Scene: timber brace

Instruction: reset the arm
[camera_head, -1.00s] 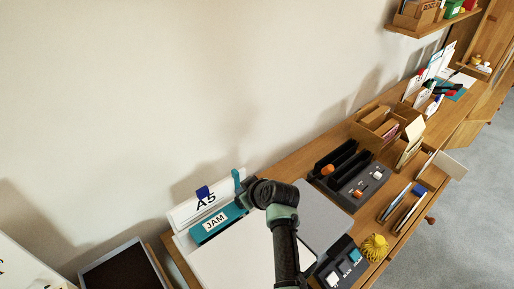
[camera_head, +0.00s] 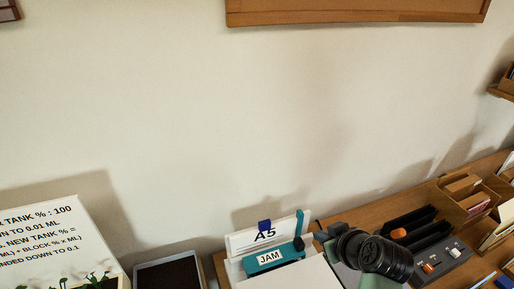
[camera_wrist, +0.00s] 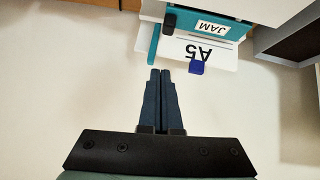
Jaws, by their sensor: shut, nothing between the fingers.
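My arm (camera_head: 372,258) shows at the lower right of the head view, in front of the desk. My gripper (camera_wrist: 160,72) is shut and empty in the wrist view, its two dark fingers side by side. Its fingers point toward a teal JAM label (camera_wrist: 213,27) and a white A5 card (camera_wrist: 205,52) with a blue clip, which appear upside down there. The gripper fingers look apart from them. In the head view the JAM label (camera_head: 270,258) and A5 card (camera_head: 245,240) stand left of my arm.
A wooden desk (camera_head: 385,213) carries a dark organiser (camera_head: 410,226) and a wooden box (camera_head: 468,200) on the right. A dark tray (camera_head: 168,273) and a white text board (camera_head: 45,240) are at the left. A wooden-framed piece (camera_head: 355,12) is on the wall above. The wall between is bare.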

